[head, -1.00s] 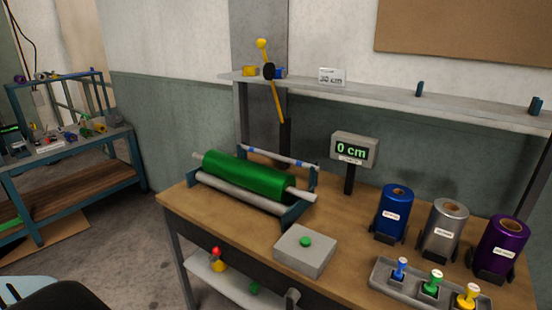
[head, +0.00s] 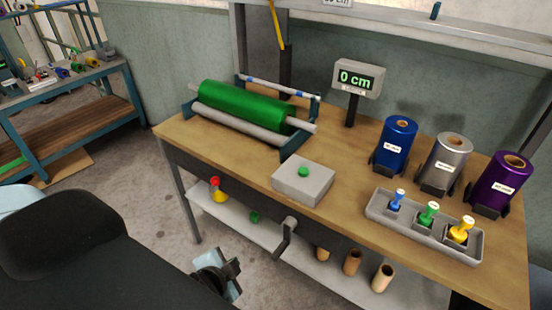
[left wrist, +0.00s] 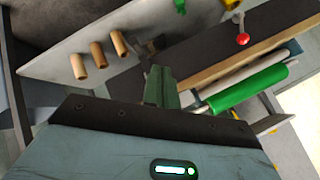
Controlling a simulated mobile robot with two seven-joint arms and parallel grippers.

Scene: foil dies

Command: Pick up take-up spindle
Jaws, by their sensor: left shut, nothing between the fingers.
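No label marks the take-up spindle. A thin pale rod with blue bands (head: 279,86), possibly it, lies across the back of the roller stand (head: 290,143) on the bench. A green foil roll (head: 240,104) sits in front of it, above a grey roller (head: 238,124). My left gripper (head: 232,270) is low in front of the bench, well away from the stand. In the left wrist view its fingers (left wrist: 161,86) are together and empty, with the green roll (left wrist: 248,90) to their right. My right gripper is not in view.
A grey box with a green button (head: 303,180), a display reading 0 cm (head: 358,77), coloured rolls (head: 396,146) and a stamp tray (head: 423,228) stand on the bench. Cardboard cores (head: 352,262) stand on the lower shelf (head: 255,228). A crank (head: 288,235) sticks out at the front.

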